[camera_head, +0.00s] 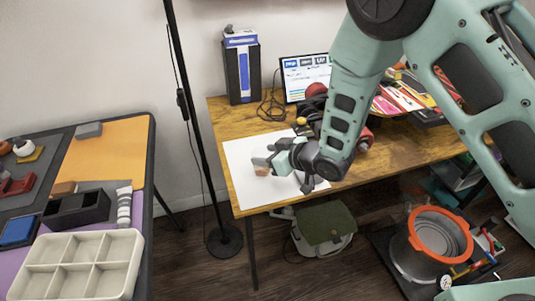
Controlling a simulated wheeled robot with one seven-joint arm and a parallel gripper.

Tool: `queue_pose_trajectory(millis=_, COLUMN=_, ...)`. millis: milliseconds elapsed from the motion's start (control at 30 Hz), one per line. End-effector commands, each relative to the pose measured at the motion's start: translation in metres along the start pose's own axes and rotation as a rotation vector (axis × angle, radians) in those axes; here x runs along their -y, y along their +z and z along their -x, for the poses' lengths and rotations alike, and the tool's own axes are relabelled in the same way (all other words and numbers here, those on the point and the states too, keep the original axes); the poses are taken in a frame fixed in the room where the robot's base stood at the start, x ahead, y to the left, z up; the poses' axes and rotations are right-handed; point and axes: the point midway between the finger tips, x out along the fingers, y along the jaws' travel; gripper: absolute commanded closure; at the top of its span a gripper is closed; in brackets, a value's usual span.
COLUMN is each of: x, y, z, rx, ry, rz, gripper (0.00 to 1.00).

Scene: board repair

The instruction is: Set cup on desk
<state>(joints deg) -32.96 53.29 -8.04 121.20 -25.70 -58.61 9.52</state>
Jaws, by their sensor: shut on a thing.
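My gripper (266,160) is over the white sheet on the wooden desk (412,155), toward the desk's front left. It is shut on a small brownish thing, taken to be the cup (262,171), which is mostly hidden by the fingers. I cannot tell whether the cup touches the sheet or hangs just above it.
A white sheet (240,180) covers the front left of the desk. A dark box (241,75), a screen (305,76) and cables stand behind. A black lamp pole (194,120) rises left of the desk. A side table with a compartment tray (75,265) is further left.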

Motion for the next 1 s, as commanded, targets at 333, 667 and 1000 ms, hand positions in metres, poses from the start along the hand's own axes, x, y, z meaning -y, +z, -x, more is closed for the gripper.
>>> queue_pose_trajectory(millis=333, x=0.0, y=0.003, z=-0.002, rx=-0.001, ry=0.0, rz=0.0, gripper=0.85)
queue_pose_trajectory(millis=667, x=0.0, y=0.003, z=-0.002, rx=-0.001, ry=0.0, rz=0.0, gripper=0.28)
queue_pose_trajectory(millis=1000, x=-0.002, y=0.001, z=0.023, rx=-0.002, ry=0.003, rz=-0.001, gripper=0.28)
